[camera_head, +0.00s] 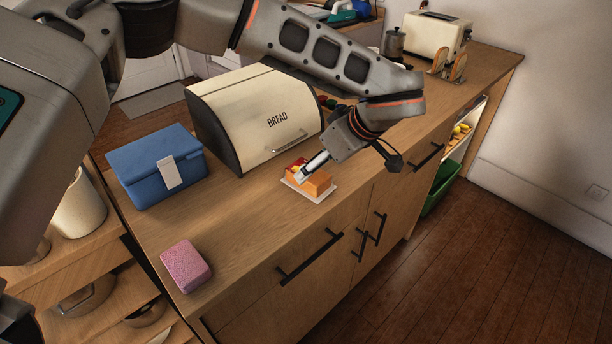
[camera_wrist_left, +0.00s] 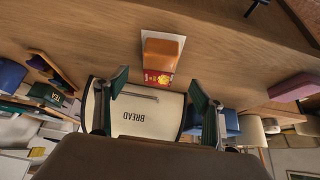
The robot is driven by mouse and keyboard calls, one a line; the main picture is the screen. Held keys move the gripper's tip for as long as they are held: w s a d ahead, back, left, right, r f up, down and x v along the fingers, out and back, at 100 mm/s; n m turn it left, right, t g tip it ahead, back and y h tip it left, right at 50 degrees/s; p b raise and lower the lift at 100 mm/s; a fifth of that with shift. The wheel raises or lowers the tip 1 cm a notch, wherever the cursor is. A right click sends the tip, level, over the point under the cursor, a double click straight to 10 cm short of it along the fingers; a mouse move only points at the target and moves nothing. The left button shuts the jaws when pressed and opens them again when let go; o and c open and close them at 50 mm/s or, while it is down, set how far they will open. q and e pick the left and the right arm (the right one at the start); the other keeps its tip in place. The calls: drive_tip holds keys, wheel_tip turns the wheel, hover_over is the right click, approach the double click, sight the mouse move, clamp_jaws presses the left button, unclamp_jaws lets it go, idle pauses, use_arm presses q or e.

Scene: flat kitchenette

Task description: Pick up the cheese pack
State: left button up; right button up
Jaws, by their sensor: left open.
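The cheese pack (camera_head: 318,185) is an orange block with a red and yellow label, lying on a small white board (camera_head: 326,196) near the counter's front edge, in front of the bread box. In the left wrist view the cheese pack (camera_wrist_left: 160,53) shows whole at upper centre, its label end towards the bread box. My left gripper (camera_head: 347,167) is at the cheese pack, one pale finger overlapping it in the head view. In the left wrist view the gripper (camera_wrist_left: 158,80) has its fingers wide apart, with nothing between them. My right gripper is not in view.
A cream bread box (camera_head: 228,112) stands just behind the cheese pack. A blue box (camera_head: 145,180) and a pink sponge-like block (camera_head: 185,266) are to the left. A toaster (camera_head: 428,38) stands at the far end. The counter (camera_head: 240,225) is bare in front.

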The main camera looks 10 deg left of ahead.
use_arm(q)
drive_tip(key=x, duration=0.5)
drive_tip(key=shift+w+a+f, duration=0.15)
drive_tip(key=shift+w+f, duration=0.05)
drive_tip(key=shift+f, duration=0.05)
drive_tip(key=c, duration=1.4)
drive_tip(key=shift+c, duration=0.5)
drive_tip(key=shift+r, duration=0.1)
